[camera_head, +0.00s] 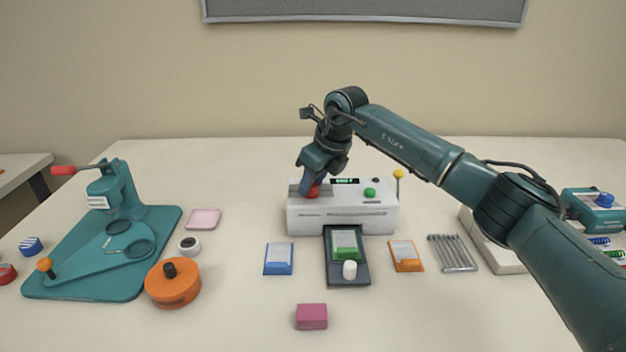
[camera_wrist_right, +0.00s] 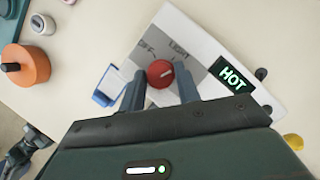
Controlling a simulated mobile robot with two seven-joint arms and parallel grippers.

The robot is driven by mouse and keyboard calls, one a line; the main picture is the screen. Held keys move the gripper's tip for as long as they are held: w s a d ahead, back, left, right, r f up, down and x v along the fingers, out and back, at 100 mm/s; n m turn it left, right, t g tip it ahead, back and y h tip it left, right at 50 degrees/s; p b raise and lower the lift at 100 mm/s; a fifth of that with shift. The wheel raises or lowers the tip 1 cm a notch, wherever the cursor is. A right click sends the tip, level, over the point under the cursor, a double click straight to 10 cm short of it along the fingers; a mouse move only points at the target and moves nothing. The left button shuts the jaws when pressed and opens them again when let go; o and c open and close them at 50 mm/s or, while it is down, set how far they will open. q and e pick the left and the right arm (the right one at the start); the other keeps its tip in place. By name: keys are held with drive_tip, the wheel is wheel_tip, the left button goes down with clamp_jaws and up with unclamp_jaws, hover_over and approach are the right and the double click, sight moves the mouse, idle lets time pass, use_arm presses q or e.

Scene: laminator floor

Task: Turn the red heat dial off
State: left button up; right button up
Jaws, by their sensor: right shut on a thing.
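The red heat dial (camera_head: 312,191) is on the top left of the white laminator (camera_head: 345,219). In the right wrist view the dial (camera_wrist_right: 160,73) sits between the fingertips of my right gripper (camera_wrist_right: 160,90), with "OFF" and "LIGHT" lettering beside it. The display (camera_wrist_right: 232,76) reads "HOT" in green. In the head view my right gripper (camera_head: 312,186) reaches down onto the dial from above and is shut on it, partly hiding it. The dial's pointer mark is too small to read surely. My left gripper is not in view.
A green button (camera_head: 370,192) and a yellow-knobbed lever (camera_head: 398,175) are on the laminator's right. A dark tray (camera_head: 347,272) with a green card extends in front. Blue (camera_head: 279,259) and orange (camera_head: 406,256) cards flank it. A teal press (camera_head: 115,200) stands left.

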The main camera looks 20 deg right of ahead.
drive_tip(key=shift+r, duration=0.1)
drive_tip(key=o, duration=1)
drive_tip(key=shift+c, duration=0.2)
drive_tip(key=v, duration=1.3)
